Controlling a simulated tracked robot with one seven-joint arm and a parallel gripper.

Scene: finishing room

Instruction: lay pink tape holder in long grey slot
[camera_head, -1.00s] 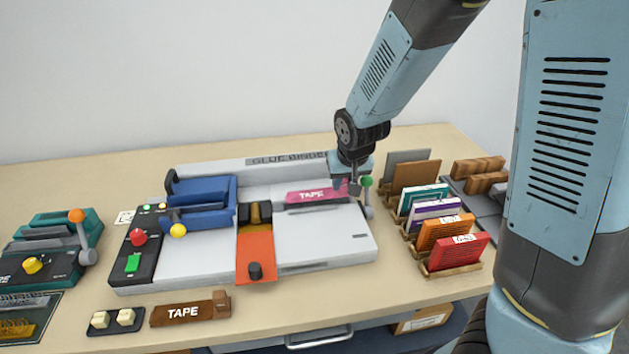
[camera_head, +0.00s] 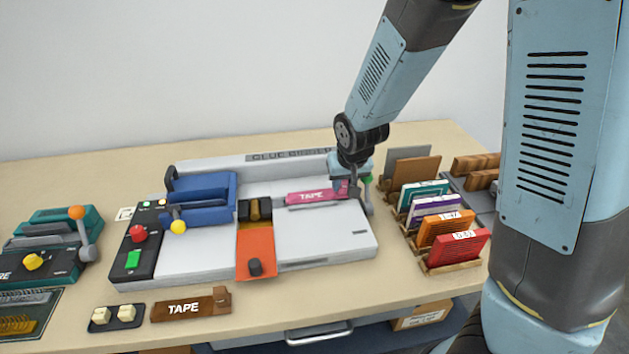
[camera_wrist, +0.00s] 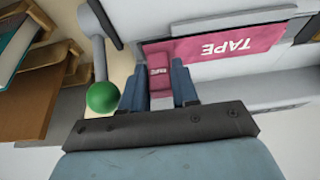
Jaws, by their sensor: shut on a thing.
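The pink tape holder (camera_head: 314,197), marked TAPE, lies lengthwise and level at the right part of the glue binder's grey bed (camera_head: 325,235). My gripper (camera_head: 346,187) is at its right end, pointing down. In the wrist view, the holder (camera_wrist: 225,46) extends to the right, and my gripper (camera_wrist: 160,88) is shut on its small pink end block (camera_wrist: 159,72), one blue finger on each side. The long grey slot is mostly hidden beneath the holder. I cannot tell how deep the holder sits in it.
A green-knobbed lever (camera_wrist: 103,97) stands close beside my gripper. A rack of coloured cards (camera_head: 437,220) is to the right. A blue carriage (camera_head: 205,197) and an orange piece (camera_head: 256,250) occupy the binder's left and middle. A brown TAPE holder (camera_head: 190,307) lies in front.

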